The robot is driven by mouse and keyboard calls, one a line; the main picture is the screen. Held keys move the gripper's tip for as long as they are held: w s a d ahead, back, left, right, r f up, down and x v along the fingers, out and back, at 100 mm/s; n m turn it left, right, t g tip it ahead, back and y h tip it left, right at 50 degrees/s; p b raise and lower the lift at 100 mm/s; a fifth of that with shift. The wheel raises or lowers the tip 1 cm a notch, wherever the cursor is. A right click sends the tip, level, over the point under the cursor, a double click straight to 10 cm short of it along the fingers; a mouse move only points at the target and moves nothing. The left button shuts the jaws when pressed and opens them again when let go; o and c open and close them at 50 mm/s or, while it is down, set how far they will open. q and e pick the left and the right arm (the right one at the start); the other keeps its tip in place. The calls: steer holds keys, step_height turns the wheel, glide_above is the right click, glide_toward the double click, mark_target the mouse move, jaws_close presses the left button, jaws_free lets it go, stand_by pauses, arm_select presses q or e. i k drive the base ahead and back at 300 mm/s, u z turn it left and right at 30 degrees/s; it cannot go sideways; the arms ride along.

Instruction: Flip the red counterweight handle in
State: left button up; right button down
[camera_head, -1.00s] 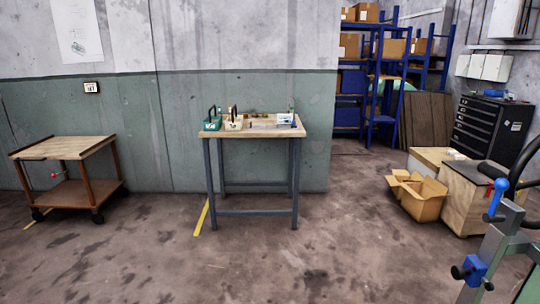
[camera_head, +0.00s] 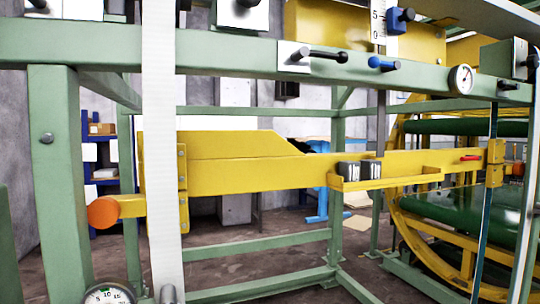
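A small red handle (camera_head: 470,157) sits on the right part of a long yellow beam (camera_head: 230,175), near the beam's right end bracket. It lies roughly level and looks small from here. I cannot tell which way it is folded. Two dark block weights (camera_head: 348,171) rest in a yellow tray (camera_head: 400,181) on the beam, left of the handle. Neither of my grippers shows in the head view, and nothing is touching the handle.
A green frame (camera_head: 60,180) stands close in front, with a crossbar (camera_head: 220,57) above the beam. A white vertical strip (camera_head: 160,150) hides part of the beam. An orange round end (camera_head: 103,212) juts out at left. A yellow ring (camera_head: 420,255) and green rollers (camera_head: 450,210) stand at right.

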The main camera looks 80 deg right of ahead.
mark_target(465, 158)
steer(key=z, duration=4.6)
steer(key=k, duration=0.65)
steer(key=z, duration=0.9)
steer(key=i, duration=3.6)
steer(key=u, duration=1.15)
steer(key=i, duration=0.95)
steer(key=u, duration=0.95)
